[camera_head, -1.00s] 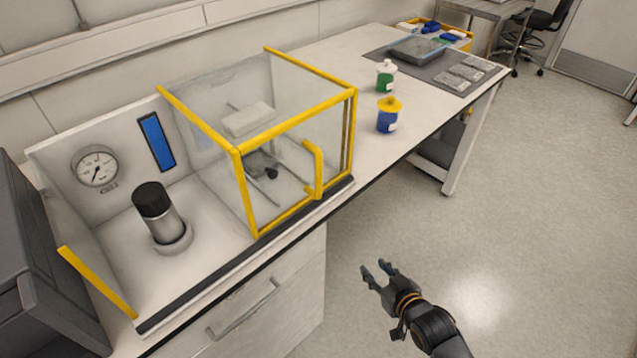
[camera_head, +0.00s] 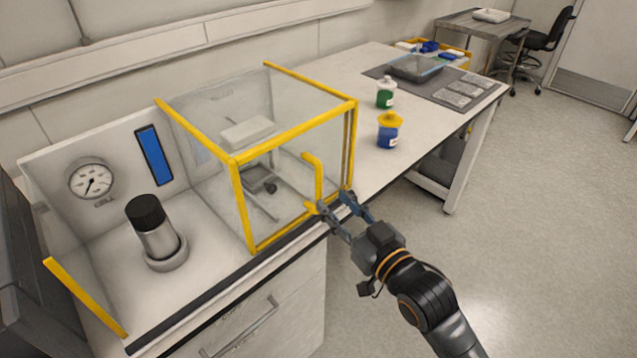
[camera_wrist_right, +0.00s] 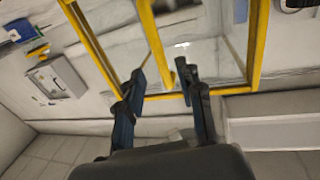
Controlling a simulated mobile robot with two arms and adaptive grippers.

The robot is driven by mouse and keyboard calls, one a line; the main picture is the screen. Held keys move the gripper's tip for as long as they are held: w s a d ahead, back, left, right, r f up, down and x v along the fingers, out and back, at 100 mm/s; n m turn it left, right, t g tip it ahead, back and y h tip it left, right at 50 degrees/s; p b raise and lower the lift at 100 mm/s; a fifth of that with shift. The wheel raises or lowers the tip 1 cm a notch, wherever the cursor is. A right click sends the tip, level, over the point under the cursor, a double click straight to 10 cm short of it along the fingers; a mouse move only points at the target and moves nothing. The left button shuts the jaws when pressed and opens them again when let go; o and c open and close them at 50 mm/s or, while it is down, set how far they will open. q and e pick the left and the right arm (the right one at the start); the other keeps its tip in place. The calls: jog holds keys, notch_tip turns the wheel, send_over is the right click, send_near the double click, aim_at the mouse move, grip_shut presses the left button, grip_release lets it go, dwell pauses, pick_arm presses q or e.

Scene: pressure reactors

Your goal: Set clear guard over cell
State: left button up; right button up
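The clear guard (camera_head: 290,125) is a see-through box with yellow edges on the right part of the bench station. Its yellow upright handle (camera_head: 318,178) is on the front face and also shows in the right wrist view (camera_wrist_right: 169,76). The cell (camera_head: 157,236), a metal cylinder with a black cap, stands upright in a round base to the left of the guard, uncovered by it. My right gripper (camera_head: 334,199) is open at the handle's lower end. In the right wrist view its fingers (camera_wrist_right: 161,76) are apart on either side of the handle; contact is unclear. My left gripper is not in view.
A round gauge (camera_head: 91,179) and a blue panel (camera_head: 154,155) are on the back wall of the station. A blue jar with a yellow lid (camera_head: 388,132) and a green-labelled bottle (camera_head: 385,94) stand right of the guard. The floor in front is clear.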

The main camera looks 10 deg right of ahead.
aim_at(320, 189)
jog(key=x, duration=0.6)
jog(key=shift+w+a+p, duration=0.2)
jog(key=shift+w+p, duration=0.15)
grip_shut()
jog(key=shift+f, duration=0.1)
